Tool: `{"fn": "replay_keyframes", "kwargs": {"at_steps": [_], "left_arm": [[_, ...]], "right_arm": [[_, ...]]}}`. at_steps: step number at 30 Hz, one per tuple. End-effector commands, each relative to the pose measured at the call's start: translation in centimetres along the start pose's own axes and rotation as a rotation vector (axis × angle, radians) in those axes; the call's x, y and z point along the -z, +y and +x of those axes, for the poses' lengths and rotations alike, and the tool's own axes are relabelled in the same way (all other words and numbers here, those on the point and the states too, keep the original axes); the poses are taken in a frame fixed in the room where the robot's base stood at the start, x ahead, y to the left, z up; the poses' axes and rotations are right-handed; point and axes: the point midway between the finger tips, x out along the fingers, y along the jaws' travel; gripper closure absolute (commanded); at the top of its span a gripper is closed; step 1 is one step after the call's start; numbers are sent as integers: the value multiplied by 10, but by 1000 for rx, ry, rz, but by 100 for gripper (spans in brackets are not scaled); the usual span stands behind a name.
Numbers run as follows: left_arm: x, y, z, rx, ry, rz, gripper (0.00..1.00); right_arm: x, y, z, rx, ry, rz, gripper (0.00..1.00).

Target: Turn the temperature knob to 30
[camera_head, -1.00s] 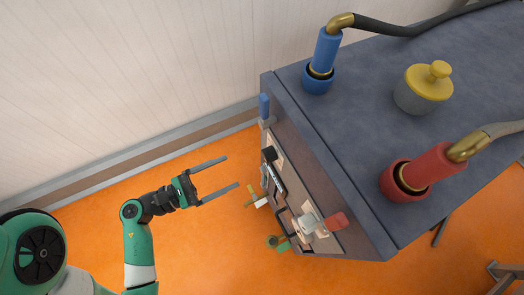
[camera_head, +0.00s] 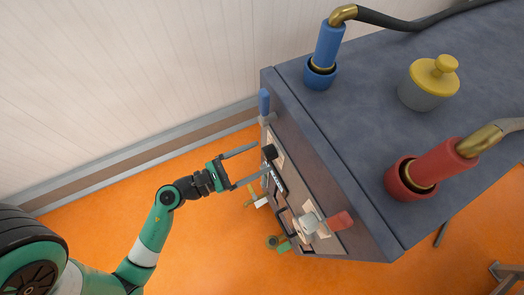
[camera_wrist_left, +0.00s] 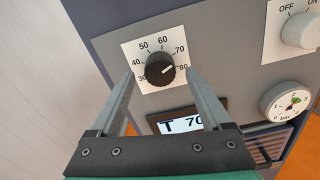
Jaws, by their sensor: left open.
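The temperature knob (camera_wrist_left: 160,69) is a round black dial on a white scale plate on the machine's front panel. Its white mark points to the upper right, near 80 on the scale. A display (camera_wrist_left: 185,122) below it reads "T 70", partly hidden by a finger. The knob also shows in the head view (camera_head: 269,153) as a small black piece. My left gripper (camera_head: 261,159) is open, with one finger at each side of the knob and a gap to it. In the wrist view the fingers (camera_wrist_left: 160,76) flank the dial. My right gripper is not in view.
An OFF/ON switch (camera_wrist_left: 302,31) and a round gauge (camera_wrist_left: 286,102) are right of the knob. On the dark machine top (camera_head: 375,130) are a blue hose connector (camera_head: 326,47), a red one (camera_head: 440,165) and a yellow-topped cap (camera_head: 430,80). Orange floor lies left.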

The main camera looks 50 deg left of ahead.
Motion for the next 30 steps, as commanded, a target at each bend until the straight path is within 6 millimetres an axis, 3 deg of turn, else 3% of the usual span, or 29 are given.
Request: {"fn": "replay_keyframes", "kwargs": {"at_steps": [5, 14, 27, 30], "left_arm": [[0, 0, 20, 2, -1, 1, 19], [0, 0, 23, -1, 0, -1, 20], [0, 0, 22, -1, 0, -1, 100], [0, 0, 22, -1, 0, -2, 100]], "right_arm": [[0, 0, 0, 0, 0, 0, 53], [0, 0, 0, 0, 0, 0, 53], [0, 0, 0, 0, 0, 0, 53], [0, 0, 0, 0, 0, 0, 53]]}}
